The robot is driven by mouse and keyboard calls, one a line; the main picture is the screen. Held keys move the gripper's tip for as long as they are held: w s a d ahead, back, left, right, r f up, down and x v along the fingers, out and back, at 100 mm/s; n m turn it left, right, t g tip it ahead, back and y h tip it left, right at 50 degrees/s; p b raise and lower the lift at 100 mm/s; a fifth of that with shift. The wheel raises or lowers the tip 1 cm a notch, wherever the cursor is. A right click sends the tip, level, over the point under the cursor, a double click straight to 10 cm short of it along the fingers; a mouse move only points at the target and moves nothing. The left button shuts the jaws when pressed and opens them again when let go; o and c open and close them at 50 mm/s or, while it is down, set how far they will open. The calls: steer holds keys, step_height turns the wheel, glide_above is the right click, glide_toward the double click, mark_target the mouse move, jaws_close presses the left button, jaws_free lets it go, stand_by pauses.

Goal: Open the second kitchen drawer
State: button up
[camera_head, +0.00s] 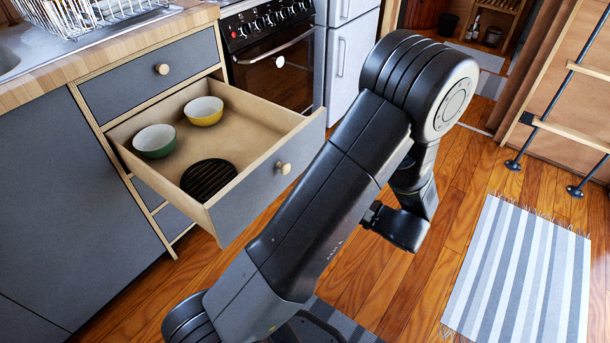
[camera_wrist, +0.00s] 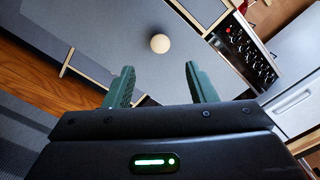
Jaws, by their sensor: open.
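The second kitchen drawer (camera_head: 255,190), below the top drawer, stands pulled well out, with a grey front and a round pale knob (camera_head: 283,168). A green bowl (camera_head: 155,141), a yellow bowl (camera_head: 205,111) and a round black slatted trivet (camera_head: 208,179) lie inside. My gripper (camera_wrist: 158,82) is open and empty. In the wrist view a pale round knob (camera_wrist: 160,43) on a grey front, seemingly this drawer's, shows beyond the fingertips, apart from them. In the head view my arm passes in front of the drawer's right side.
The top drawer (camera_head: 150,82) is shut under the wooden counter (camera_head: 110,55), which holds a sink and dish rack (camera_head: 85,12). A stove (camera_head: 275,60) and fridge (camera_head: 350,55) stand beyond. A striped rug (camera_head: 525,270) lies right on the open wooden floor, near a ladder (camera_head: 560,90).

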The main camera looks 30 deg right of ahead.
mark_target(288, 170)
steer(key=shift+p+v, duration=0.3)
steer(key=shift+v, duration=2.05)
steer(key=shift+w, duration=0.1)
steer(key=b+x, duration=0.2)
steer(key=x, duration=1.2)
steer(key=shift+w, duration=0.1)
